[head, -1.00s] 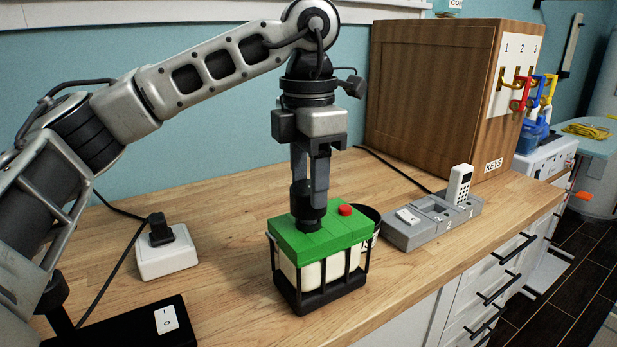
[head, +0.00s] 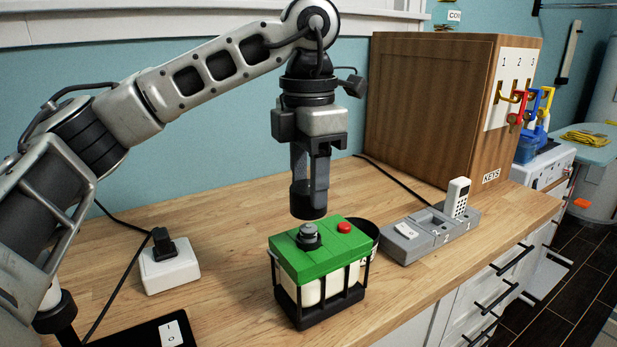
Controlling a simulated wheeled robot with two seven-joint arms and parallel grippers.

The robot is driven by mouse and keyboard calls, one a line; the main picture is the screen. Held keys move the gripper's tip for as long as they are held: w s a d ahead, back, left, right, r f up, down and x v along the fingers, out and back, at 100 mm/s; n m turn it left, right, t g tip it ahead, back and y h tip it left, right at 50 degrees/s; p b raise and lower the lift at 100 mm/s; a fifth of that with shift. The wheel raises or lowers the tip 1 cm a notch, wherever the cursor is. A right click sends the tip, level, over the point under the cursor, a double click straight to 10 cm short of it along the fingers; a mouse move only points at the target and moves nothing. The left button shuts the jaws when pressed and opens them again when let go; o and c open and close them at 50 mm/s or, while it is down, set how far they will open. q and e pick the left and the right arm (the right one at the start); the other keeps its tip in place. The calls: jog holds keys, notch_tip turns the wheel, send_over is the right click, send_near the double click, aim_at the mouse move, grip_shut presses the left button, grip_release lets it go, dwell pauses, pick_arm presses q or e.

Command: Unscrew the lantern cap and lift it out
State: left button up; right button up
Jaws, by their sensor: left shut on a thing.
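My left gripper (head: 310,186) points straight down and is shut on the dark, round lantern cap (head: 308,211). The cap hangs upright in the air, a short gap above the green-topped box (head: 318,262). The fingers partly hide the cap's upper part. The box's top has a grey stepped round stub (head: 308,236), uncovered below the cap, and a red button (head: 344,227). The box has pale sides and sits in a black open-frame holder (head: 322,318) on the wooden counter. My right gripper is not in view.
A grey dock (head: 405,250) with numbered slots and a white handset (head: 457,197) stands right of the box. A wooden key cabinet (head: 430,115) is behind it. A white socket block (head: 170,268) and a switch plate (head: 172,335) are left. The counter (head: 225,250) between is clear.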

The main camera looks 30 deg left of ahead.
pick_arm(q)
jog(key=shift+r+p, duration=2.05)
jog(key=shift+r, duration=0.35)
jog(key=shift+f, duration=0.1)
